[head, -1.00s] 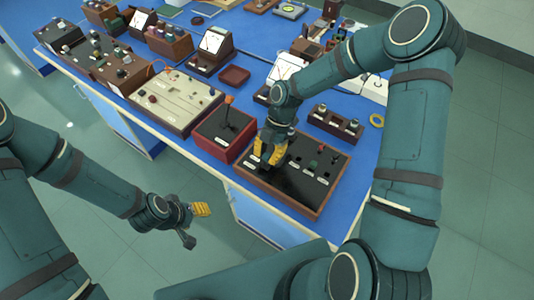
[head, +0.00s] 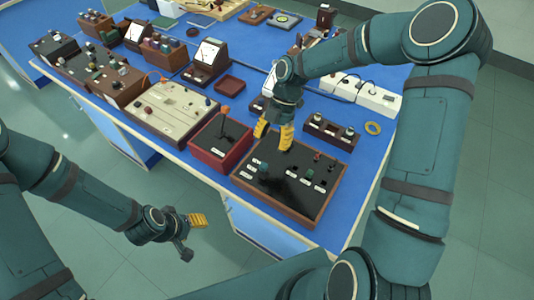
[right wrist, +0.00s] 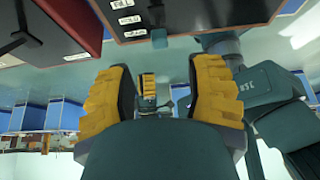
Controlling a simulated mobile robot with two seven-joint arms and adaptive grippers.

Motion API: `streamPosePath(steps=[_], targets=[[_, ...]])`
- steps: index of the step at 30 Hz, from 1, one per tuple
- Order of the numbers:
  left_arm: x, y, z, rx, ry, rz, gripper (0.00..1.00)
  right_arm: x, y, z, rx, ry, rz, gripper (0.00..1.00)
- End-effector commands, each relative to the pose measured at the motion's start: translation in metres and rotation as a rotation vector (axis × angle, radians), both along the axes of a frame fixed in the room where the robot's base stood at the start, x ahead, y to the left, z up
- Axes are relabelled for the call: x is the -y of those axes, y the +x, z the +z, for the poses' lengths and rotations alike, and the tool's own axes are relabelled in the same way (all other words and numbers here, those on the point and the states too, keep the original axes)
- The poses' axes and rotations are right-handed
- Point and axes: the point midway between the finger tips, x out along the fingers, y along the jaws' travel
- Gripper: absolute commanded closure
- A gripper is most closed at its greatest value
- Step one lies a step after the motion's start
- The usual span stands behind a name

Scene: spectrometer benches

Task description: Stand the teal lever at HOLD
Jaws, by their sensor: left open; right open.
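The teal lever (head: 264,168) stands up from the left part of a black panel in a brown wooden frame (head: 318,212). White labels (head: 246,175) lie beside it, too small to read. In the right wrist view its teal knob (right wrist: 159,38) shows beyond the fingers, near the label closest to the panel edge. My right gripper (head: 273,136) is open and empty, above the back left of the panel, apart from the lever. My left gripper (head: 196,221) is open and empty, off the front of the bench above the floor.
A dark green knob (head: 309,173) and red-topped levers (head: 317,157) share the panel. A red box (head: 213,158) with an orange-tipped stick (head: 224,110) stands close on the left.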

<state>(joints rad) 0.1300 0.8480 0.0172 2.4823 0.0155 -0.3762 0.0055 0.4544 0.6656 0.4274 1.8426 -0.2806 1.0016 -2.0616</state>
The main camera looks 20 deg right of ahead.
Motion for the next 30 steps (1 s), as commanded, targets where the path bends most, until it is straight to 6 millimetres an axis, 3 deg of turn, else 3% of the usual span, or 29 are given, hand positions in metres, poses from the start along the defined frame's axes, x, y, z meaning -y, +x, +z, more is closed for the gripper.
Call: streamPosePath(steps=[3, 9, 30], targets=[[0.0, 0.0, 0.0, 0.0, 0.0, 0.0, 0.47, 0.007, 0.006, 0.016, 0.002, 0.0, -0.002, 0.47], [0.0, 0.0, 0.0, 0.0, 0.0, 0.0, 0.47, 0.012, 0.009, 0.028, -0.001, 0.001, 0.0, 0.47], [0.0, 0.0, 0.0, 0.0, 0.0, 0.0, 0.47, 0.012, 0.009, 0.028, -0.001, 0.0, 0.0, 0.47]])
